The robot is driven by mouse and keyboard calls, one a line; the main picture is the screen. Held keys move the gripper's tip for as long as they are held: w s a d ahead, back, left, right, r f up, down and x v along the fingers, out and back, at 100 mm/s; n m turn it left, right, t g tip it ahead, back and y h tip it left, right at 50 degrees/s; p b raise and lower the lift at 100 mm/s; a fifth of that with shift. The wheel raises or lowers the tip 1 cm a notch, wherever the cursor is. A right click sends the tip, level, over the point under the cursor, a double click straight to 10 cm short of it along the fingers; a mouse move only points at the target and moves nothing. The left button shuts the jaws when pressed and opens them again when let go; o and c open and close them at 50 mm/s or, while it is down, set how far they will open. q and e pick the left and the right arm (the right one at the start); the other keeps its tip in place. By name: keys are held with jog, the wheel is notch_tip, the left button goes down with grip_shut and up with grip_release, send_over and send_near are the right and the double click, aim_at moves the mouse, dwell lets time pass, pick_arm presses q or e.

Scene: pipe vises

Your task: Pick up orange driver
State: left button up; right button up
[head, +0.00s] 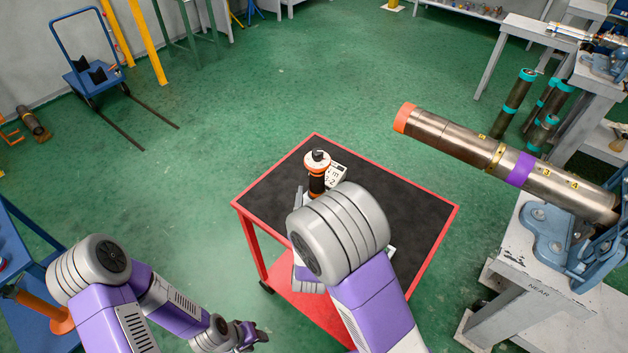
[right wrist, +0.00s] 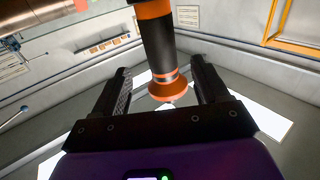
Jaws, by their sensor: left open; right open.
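The orange driver (head: 317,175), with an orange-and-white top and a black body, stands upright on the dark top of the red cart (head: 400,194). That gripper is open, with a gap visible on both sides of the driver. In the head view only a grey bit of it shows beside the driver. My left gripper (head: 252,336) is open and empty, low at the left, away from the cart.
A small white box with lettering (head: 337,175) stands right behind the driver. A large metal pipe (head: 480,155) in a blue vise (head: 560,235) juts toward the cart from the right bench. A blue table (head: 25,240) is at left. Green floor behind the cart is clear.

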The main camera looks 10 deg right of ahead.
aim_at(316, 190)
jog(key=f, duration=0.1)
jog(key=w+f+b, duration=0.1)
jog(key=f, duration=0.1)
jog(key=shift+w+b, duration=0.3)
jog(key=shift+b, duration=0.05)
jog(key=x, duration=0.7)
jog(key=shift+w+d+r, duration=0.15)
jog(key=shift+d+r, duration=0.05)
jog(key=shift+d, duration=0.05)
pick_arm(q)
jog(key=f, duration=0.1)
jog(key=w+f, duration=0.1)
jog(key=f, duration=0.1)
jog(key=shift+w, duration=0.2)
pick_arm(e)
jog(key=shift+c, duration=0.2)
jog(key=shift+r, duration=0.1)
grip_shut()
pick_arm(q)
notch_tip(316, 190, up, 5)
jog(key=p, duration=0.5)
jog(key=shift+r, duration=0.15)
pick_arm(e)
notch_tip(316, 190, up, 18)
